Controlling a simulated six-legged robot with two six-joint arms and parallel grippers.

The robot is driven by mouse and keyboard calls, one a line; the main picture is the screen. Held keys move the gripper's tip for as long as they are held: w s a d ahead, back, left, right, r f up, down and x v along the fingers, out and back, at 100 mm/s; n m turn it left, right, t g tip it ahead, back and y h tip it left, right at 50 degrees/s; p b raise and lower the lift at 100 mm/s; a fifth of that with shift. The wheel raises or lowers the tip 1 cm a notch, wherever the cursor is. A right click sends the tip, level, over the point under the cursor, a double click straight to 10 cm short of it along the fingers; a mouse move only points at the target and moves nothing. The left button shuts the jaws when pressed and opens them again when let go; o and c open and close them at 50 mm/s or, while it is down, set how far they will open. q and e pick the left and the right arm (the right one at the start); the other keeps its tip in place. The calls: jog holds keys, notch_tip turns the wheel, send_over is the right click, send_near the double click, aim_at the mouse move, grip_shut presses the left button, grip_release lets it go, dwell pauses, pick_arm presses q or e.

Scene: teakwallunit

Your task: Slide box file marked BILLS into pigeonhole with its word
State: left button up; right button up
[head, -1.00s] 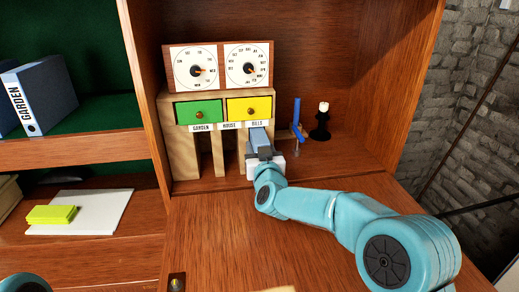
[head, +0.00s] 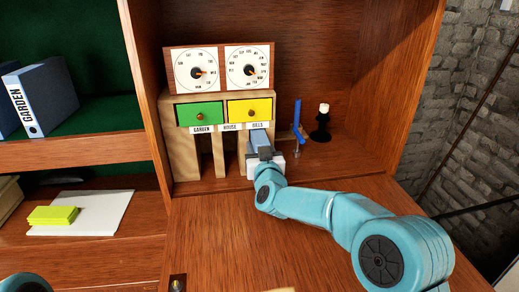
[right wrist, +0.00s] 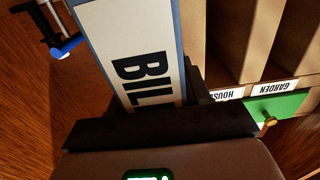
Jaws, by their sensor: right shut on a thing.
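The blue box file (head: 259,138) is upright under the BILLS label (head: 257,124), at the right-hand pigeonhole below the yellow drawer (head: 249,107). How far it sits inside that opening is hidden. My right gripper (head: 266,158) is shut on its near end. In the right wrist view the file's white spine label (right wrist: 143,55) reads "BIL", and the jaws cover the rest. The HOUSE label (right wrist: 224,94) and GARDEN label (right wrist: 276,87) show beside it. My left gripper is out of view.
A blue stand-like object (head: 297,122) and a black-and-white chess-like piece (head: 321,124) stand right of the pigeonhole unit (head: 182,155). A GARDEN box file (head: 44,95) is on the left shelf. The desk surface (head: 225,235) in front is mostly clear.

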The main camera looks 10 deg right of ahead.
jog(key=s+b, duration=0.4)
jog(key=s, duration=0.8)
dwell(1.7)
jog(key=shift+s, duration=0.1)
jog(key=shift+b, duration=0.3)
jog(key=shift+r, duration=0.1)
dwell(1.5)
